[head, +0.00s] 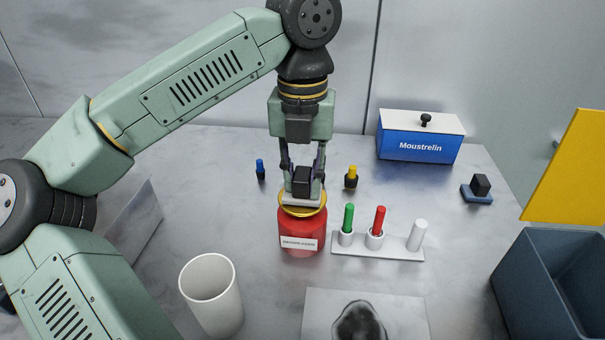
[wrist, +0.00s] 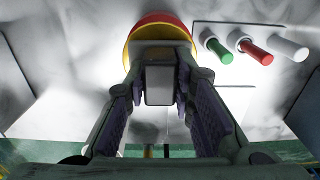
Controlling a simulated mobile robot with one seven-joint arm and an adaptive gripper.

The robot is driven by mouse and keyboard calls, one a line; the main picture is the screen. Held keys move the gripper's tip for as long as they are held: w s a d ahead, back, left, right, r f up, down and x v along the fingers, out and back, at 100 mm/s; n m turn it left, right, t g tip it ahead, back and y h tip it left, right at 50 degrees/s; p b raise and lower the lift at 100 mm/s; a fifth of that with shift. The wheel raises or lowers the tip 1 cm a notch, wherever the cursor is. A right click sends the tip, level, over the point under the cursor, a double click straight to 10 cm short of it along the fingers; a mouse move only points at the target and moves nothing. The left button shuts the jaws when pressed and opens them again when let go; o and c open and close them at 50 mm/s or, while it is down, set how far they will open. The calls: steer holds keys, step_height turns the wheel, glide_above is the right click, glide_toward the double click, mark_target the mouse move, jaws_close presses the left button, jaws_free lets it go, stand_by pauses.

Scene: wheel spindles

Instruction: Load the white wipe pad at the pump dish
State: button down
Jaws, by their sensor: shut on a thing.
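My gripper (head: 303,176) points down and is shut on the dark block handle of the white wipe pad (head: 300,200). In the wrist view the handle (wrist: 159,85) sits between the two fingers. The pump dish is the yellow round top (head: 303,211) of a red can (head: 300,240) with a white label that is too small to read. The pad is over the dish and looks level. I cannot tell whether it touches the dish or hovers just above it. In the wrist view the yellow dish rim (wrist: 160,29) shows beyond the pad.
A white rack (head: 378,246) with green, red and white cylinders stands close right of the can. A white cup (head: 212,295) is in front left. Small blue (head: 261,170) and yellow (head: 351,177) tipped items, a blue Moustrelin box (head: 420,137) and a blue-based pad (head: 478,190) stand behind.

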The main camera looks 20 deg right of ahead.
mark_target(302, 174)
steer(key=shift+f+b, duration=0.5)
steer(key=shift+f, duration=0.15)
stand_by(0.3)
stand_by(0.4)
steer(key=shift+r+p, duration=2.5)
steer(key=shift+r, duration=1.1)
steer(key=shift+f, duration=0.1)
